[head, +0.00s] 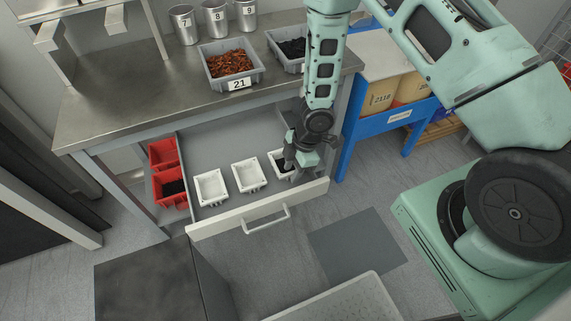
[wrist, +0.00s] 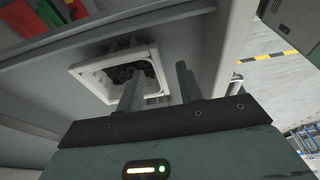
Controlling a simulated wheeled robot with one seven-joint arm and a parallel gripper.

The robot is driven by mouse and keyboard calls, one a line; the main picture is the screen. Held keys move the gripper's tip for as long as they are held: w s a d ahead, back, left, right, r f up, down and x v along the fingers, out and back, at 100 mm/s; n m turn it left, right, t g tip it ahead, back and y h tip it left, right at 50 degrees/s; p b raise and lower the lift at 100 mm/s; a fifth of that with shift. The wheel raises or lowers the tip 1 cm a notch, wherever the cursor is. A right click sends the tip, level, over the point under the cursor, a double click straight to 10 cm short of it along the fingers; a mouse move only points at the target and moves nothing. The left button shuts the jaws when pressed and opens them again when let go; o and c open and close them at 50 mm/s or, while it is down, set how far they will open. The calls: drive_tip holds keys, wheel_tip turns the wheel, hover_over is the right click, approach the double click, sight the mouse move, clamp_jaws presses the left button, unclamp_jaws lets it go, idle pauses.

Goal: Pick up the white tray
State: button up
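Three white trays sit in a row in the open drawer (head: 258,216). The left tray (head: 212,189) and the middle tray (head: 248,177) look empty. The right tray (head: 274,157) holds dark pieces and is partly hidden by my gripper (head: 290,160). In the wrist view this tray (wrist: 88,68) lies ahead, with black pieces inside. My gripper (wrist: 160,88) is open, its two fingers apart. One finger overlaps the tray's opening and the other lies beyond its right rim. I cannot tell whether either finger touches the rim.
Red bins (head: 170,188) stand at the drawer's left end. The drawer front with its handle (head: 267,219) is close to my gripper. The steel bench (head: 140,100) overhangs the drawer's back and bears a grey bin (head: 240,83) labelled 21. A blue rack (head: 353,140) stands right.

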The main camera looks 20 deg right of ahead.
drive_tip(key=shift+c, duration=0.4)
clamp_jaws()
wheel_tip(320, 180, up, 10)
drive_tip(key=p, duration=0.3)
